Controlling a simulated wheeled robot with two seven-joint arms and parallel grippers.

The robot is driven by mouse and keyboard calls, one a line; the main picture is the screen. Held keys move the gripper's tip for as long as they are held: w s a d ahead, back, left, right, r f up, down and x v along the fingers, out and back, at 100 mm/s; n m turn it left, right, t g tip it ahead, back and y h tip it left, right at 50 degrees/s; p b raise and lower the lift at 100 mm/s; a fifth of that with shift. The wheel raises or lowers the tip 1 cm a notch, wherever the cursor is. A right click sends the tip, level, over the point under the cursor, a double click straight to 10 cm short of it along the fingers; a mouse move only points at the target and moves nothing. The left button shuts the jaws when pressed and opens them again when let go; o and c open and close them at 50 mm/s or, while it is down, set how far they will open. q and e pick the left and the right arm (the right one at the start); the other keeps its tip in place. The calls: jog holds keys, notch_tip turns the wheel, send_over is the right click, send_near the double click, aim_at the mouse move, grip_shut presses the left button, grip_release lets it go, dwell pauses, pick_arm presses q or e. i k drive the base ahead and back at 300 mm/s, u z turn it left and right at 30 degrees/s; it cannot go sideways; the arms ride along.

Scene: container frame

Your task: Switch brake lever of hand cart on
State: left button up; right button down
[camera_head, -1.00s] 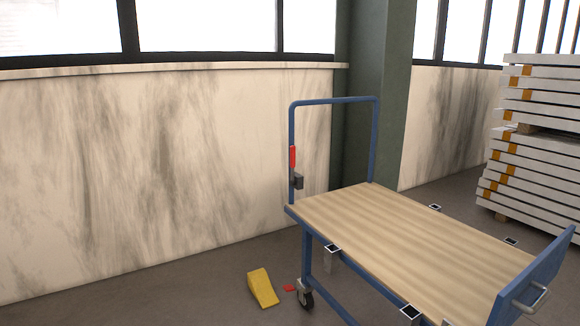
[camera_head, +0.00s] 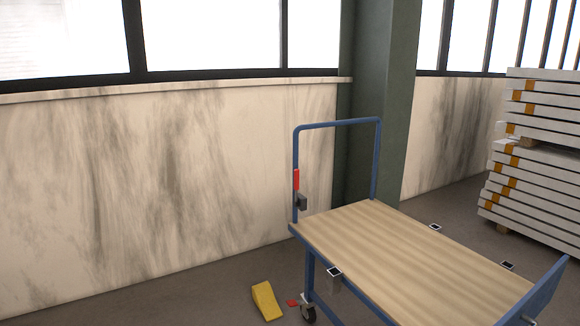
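The hand cart stands at the right of the head view, with a wooden deck (camera_head: 410,255) and a blue tube frame (camera_head: 340,123). A red lever (camera_head: 297,179) sits upright on the left post of the cart's handle. A dark grey bracket (camera_head: 301,202) is just below it. A small red part (camera_head: 292,303) shows beside the cart's front left wheel (camera_head: 308,314). Neither of my grippers is in view.
A yellow wedge (camera_head: 266,301) lies on the floor left of the wheel. A stained wall (camera_head: 150,190) and a green pillar (camera_head: 384,100) stand behind the cart. Stacked white panels (camera_head: 540,160) are at the right. The floor left of the wedge is clear.

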aim_at(296, 172)
jog(key=u, duration=1.05)
jog(key=i, duration=2.15)
jog(key=z, duration=1.25)
jog(key=i, duration=0.25)
jog(key=z, duration=0.05)
